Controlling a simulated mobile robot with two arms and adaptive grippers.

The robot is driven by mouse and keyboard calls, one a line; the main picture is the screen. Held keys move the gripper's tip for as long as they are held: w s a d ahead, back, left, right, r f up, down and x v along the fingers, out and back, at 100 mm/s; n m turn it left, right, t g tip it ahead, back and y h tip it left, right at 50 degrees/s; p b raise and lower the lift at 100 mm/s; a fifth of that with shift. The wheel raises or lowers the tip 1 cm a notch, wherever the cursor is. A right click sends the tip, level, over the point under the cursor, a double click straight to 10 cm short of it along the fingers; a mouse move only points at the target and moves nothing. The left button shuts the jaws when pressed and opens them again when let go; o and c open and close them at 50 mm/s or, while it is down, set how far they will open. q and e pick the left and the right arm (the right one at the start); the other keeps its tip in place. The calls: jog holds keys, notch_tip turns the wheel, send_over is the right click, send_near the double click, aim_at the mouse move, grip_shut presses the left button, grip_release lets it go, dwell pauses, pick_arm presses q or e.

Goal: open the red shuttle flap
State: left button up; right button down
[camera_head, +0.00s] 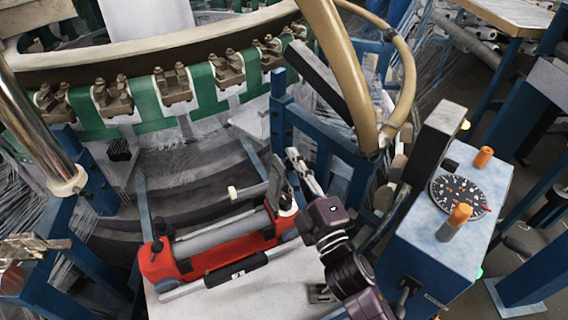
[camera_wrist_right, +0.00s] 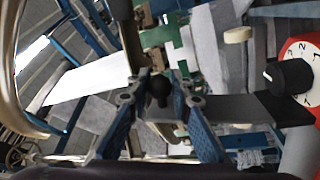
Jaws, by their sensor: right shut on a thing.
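The red shuttle (camera_head: 215,256) lies on a pale tray, with a grey roller along its top. At its right end a narrow grey flap (camera_head: 276,180) stands up from the red body; it also shows in the wrist view (camera_wrist_right: 240,108), reaching from my fingers to a black part by the red body. My right gripper (camera_head: 292,160) is at the upper end of this flap, its blue fingers (camera_wrist_right: 160,88) closed around it. A dark round knob sits between the fingers. The exact contact is partly hidden. My left gripper is not in view.
A blue box (camera_head: 425,245) with a dial and orange knobs stands right of my right arm. A blue frame (camera_head: 320,130) and tan hoses rise behind the gripper. The green loom ring (camera_head: 200,90) curves behind. The pale tray (camera_head: 245,300) is clear in front of the shuttle.

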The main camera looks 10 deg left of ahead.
jog(key=shift+w+d+f+m, duration=0.1)
jog(key=shift+d+f+m, duration=0.05)
jog(key=shift+m, duration=0.15)
jog(key=c, duration=1.7)
grip_release()
jog(key=v, duration=1.2)
